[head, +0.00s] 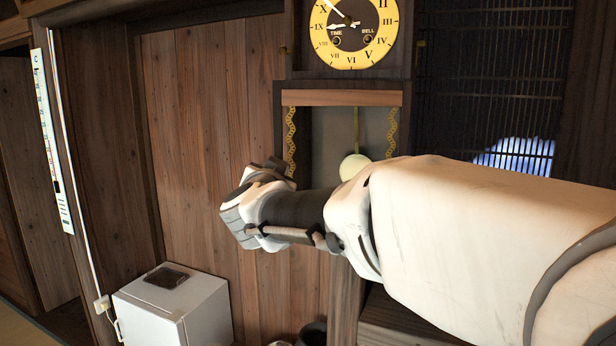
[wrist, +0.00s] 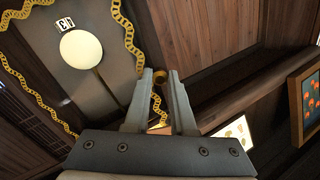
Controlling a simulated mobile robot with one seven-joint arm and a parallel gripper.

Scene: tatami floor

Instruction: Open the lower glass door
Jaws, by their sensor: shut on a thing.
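The wall clock has a yellow dial (head: 354,30) at the top of the head view. Below it is the lower glass door (head: 330,130), with gold wavy trim inside and a round pale pendulum (head: 354,166) behind it. The trim and pendulum (wrist: 81,48) also show in the wrist view. My gripper (head: 268,166) is at the door's left side. In the wrist view my gripper (wrist: 160,74) has its fingers close together on a small brass-coloured knob (wrist: 159,77), mostly hidden between them. My arm covers the door's lower part. I cannot tell whether the door stands ajar.
A white box-like cabinet (head: 180,308) with a dark item on top stands at the lower left. A tall thermometer strip (head: 52,140) hangs on the left post. A dark lattice (head: 490,90) is to the right. Wood panelling (head: 205,150) lies left of the clock.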

